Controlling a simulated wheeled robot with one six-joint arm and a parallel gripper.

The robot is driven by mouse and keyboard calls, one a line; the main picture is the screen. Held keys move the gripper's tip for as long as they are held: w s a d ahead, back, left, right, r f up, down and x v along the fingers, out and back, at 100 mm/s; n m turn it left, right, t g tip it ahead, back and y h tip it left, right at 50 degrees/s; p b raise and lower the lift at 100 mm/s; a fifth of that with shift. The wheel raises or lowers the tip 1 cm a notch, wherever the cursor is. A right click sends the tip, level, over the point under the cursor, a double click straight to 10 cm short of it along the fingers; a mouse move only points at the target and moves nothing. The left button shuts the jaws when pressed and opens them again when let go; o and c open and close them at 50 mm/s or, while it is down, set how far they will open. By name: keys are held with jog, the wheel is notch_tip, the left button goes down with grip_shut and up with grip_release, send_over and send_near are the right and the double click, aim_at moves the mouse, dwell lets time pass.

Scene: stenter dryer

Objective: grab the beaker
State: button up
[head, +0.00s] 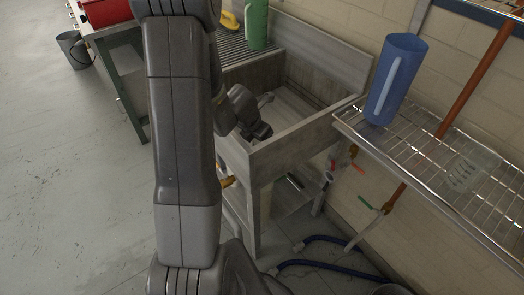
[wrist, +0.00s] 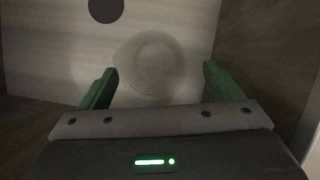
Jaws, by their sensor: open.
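The beaker (wrist: 150,62) shows in the wrist view as a clear, round, faintly ringed shape on the pale sink bottom. It lies between and beyond the two green fingers of my gripper (wrist: 160,71). The fingers are spread apart, with nothing clasped between them. I cannot tell how far the fingertips are above the beaker. In the head view my arm reaches over the grey sink (head: 318,132), with the wrist low inside it. The beaker cannot be made out clearly there.
A dark round drain (wrist: 105,9) is near the beaker. The sink walls stand close around my wrist. A blue jug (head: 397,80) and a clear item (head: 472,168) are on the wire rack (head: 425,160) at right.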

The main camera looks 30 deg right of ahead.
jog(key=x, duration=0.1)
jog(key=b+x, duration=0.1)
jog(key=x, duration=0.1)
jog(key=b+x, duration=0.1)
jog(key=x, duration=0.1)
jog(key=shift+w+a+f, duration=0.1)
jog(key=shift+w, duration=0.2)
jog(key=c, duration=1.1)
jog(key=shift+o, duration=0.2)
